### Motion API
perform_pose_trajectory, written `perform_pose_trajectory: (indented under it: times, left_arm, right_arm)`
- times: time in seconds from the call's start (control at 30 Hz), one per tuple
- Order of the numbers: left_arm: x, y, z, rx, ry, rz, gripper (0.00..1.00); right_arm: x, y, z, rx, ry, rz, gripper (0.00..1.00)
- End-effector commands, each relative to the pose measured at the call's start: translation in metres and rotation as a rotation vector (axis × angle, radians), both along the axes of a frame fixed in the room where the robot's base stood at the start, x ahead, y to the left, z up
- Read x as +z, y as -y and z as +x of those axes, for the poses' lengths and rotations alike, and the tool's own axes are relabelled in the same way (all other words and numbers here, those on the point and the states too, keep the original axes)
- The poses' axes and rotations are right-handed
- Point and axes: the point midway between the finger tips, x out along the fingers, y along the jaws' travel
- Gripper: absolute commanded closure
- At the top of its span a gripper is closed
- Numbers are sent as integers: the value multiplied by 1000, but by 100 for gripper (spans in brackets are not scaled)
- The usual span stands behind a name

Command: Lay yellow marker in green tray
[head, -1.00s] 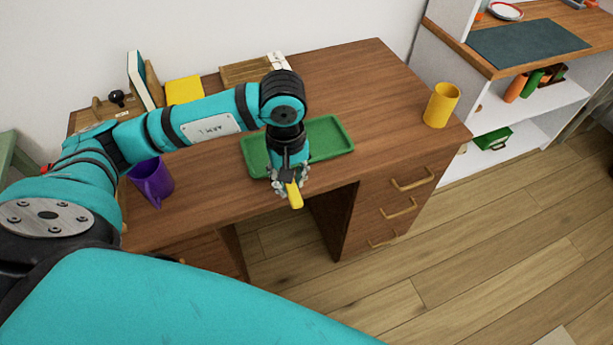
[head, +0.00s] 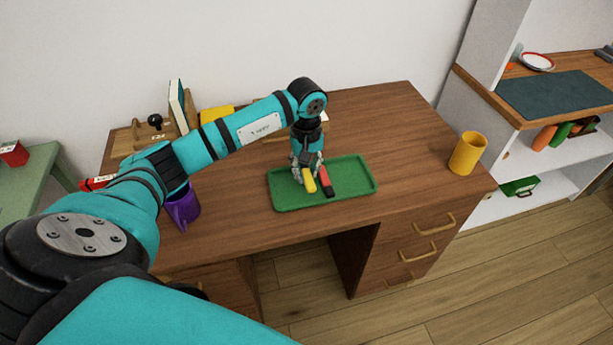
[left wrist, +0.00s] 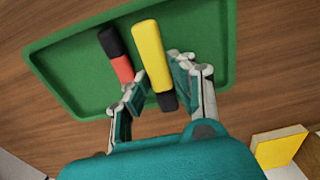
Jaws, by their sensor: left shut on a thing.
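The yellow marker (head: 309,182) is in my left gripper (head: 306,172), over the green tray (head: 354,184) on the desk. In the left wrist view, the marker (left wrist: 151,52) lies between the two fingers of the gripper (left wrist: 157,83), its dark end toward the palm. The tray (left wrist: 75,75) fills the background there. I cannot tell whether the marker touches the tray floor. A red and black marker (head: 326,182) lies in the tray just right of the yellow one, and also shows in the wrist view (left wrist: 121,67). My right gripper is out of view.
A purple mug (head: 183,207) stands left of the tray, and a yellow cup (head: 467,153) stands at the desk's right end. Books (head: 179,104) and a yellow block (head: 217,114) are at the back left. The desk's right side is mostly clear.

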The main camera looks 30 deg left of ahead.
Motion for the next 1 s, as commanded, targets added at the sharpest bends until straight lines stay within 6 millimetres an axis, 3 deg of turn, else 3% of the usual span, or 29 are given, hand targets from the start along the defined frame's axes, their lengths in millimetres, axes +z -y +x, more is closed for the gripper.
perform_pose_trajectory:
  times: [0.2,0.6,0.63,0.7,1.0]
  left_arm:
    - [-29,1,-2,0,-5,-1,98]
    - [-37,0,-1,0,-2,1,98]
    - [-36,1,-1,-1,-1,1,74]
    - [-35,1,-1,0,-1,0,67]
    - [-32,1,-1,0,-1,0,67]
  right_arm:
    - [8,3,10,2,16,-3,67]
    - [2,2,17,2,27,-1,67]
    - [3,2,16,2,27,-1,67]
    - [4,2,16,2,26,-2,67]
    - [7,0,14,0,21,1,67]
